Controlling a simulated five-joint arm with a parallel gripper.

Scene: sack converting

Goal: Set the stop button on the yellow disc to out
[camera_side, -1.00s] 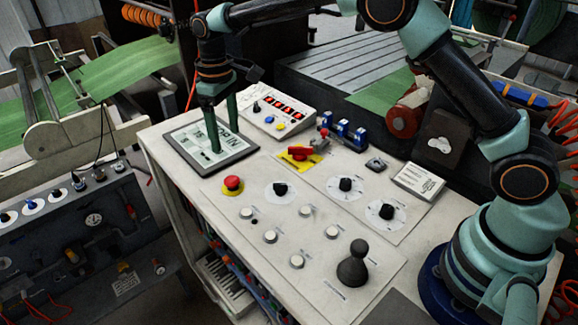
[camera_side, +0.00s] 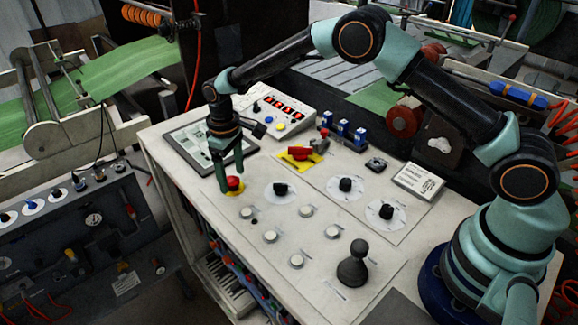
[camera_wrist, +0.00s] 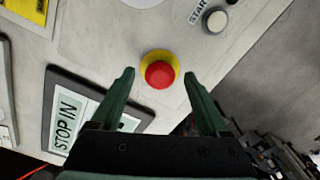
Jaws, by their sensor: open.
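The red stop button (camera_side: 233,183) sits on its yellow disc (camera_side: 236,194) at the left part of the white panel. In the wrist view the red button (camera_wrist: 159,75) shows ahead of my fingertips with the yellow disc (camera_wrist: 147,58) around it. My gripper (camera_side: 229,182) is open and reaches down over the button in the side view, its fingers to either side of it. In the wrist view my gripper (camera_wrist: 160,76) has one finger left and one right of the button, with gaps between. I cannot tell whether the button is in or out.
A framed display reading "STOP IN" (camera_wrist: 66,122) lies beside the button; its frame also shows in the side view (camera_side: 183,139). A black dial (camera_side: 280,189) is to the right. A red handle on a yellow plate (camera_side: 299,154) and a START button (camera_wrist: 215,20) are also nearby.

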